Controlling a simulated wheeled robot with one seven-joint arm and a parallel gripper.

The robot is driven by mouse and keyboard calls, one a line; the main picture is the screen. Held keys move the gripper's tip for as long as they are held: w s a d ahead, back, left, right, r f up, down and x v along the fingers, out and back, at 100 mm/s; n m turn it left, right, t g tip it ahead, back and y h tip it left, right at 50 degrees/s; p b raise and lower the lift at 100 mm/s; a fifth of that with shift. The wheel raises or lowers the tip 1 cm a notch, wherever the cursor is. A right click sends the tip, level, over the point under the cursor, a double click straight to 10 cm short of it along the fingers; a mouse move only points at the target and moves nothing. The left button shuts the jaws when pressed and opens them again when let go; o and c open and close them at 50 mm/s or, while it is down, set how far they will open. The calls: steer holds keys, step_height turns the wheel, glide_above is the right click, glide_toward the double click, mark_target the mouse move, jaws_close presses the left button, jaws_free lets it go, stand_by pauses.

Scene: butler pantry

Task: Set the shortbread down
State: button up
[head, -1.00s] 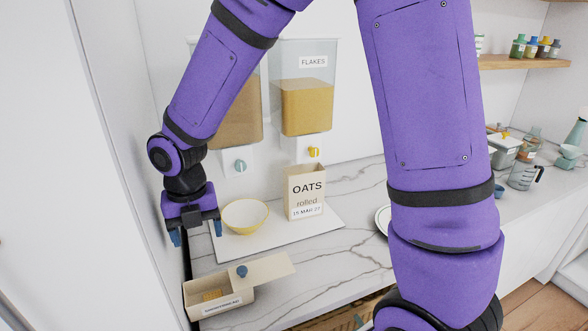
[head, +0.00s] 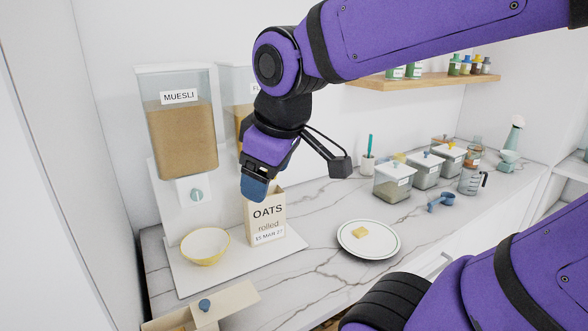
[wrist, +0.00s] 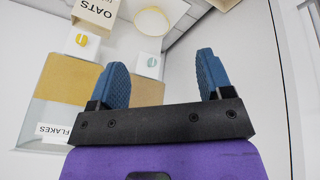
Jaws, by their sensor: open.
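A pale yellow piece of shortbread (head: 360,232) lies flat on a white plate with a dark rim line (head: 385,246), on the marble counter right of the oats box. My gripper (head: 254,190) hangs in the air beside the top of the oats box, well to the left of the plate. In the wrist view, my gripper's blue fingers (wrist: 161,70) are spread apart with nothing between them. The plate and shortbread do not show in the wrist view. A beige wooden box (head: 212,306) with a blue-knobbed lid set aslant is cut off at the bottom left.
The oats box (head: 267,214) and a yellow-rimmed bowl (head: 205,246) stand before the muesli dispenser (head: 180,130) and flakes dispenser. Lidded canisters (head: 394,181), a blue scoop (head: 441,201) and a measuring jug (head: 471,180) stand farther right. Counter around the plate is mostly clear.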

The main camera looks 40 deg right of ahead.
steer(key=s+m, duration=0.1)
steer(key=s+d+m, duration=0.1)
steer(key=m, duration=0.1)
steer(key=s+d+r+m, duration=0.1)
steer(key=s+m, duration=0.1)
steer(key=shift+s+r+t, duration=0.1)
steer(key=shift+t, duration=0.3)
